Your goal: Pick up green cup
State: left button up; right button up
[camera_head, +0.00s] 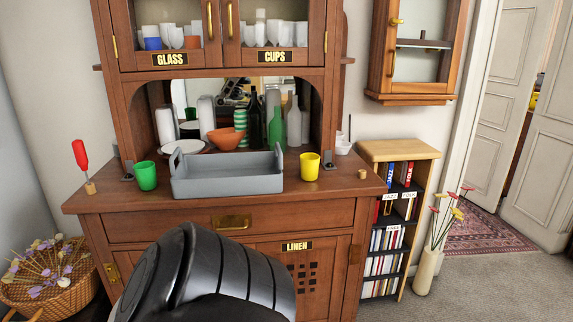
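The green cup (146,176) stands upright on the left part of the wooden cabinet's counter (215,198). It is just left of a grey tray (228,181) with raised handles, with a small gap between them. Nothing is holding the cup. Neither of my grippers is in view. A dark ribbed link of my own arm fills the lower middle of the picture, below the counter edge, and hides part of the lower cabinet.
A yellow cup (310,167) stands right of the tray. A red-handled tool (82,160) stands upright at the counter's left end. Behind the tray are plates (183,148), orange bowls (226,138) and bottles (294,124). A bookshelf (399,152) stands to the right.

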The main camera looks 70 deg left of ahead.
aim_at(145, 172)
jog(key=u, duration=3.3)
jog(key=k, duration=0.55)
jog(key=u, duration=0.6)
jog(key=i, duration=0.65)
jog(key=u, duration=0.2)
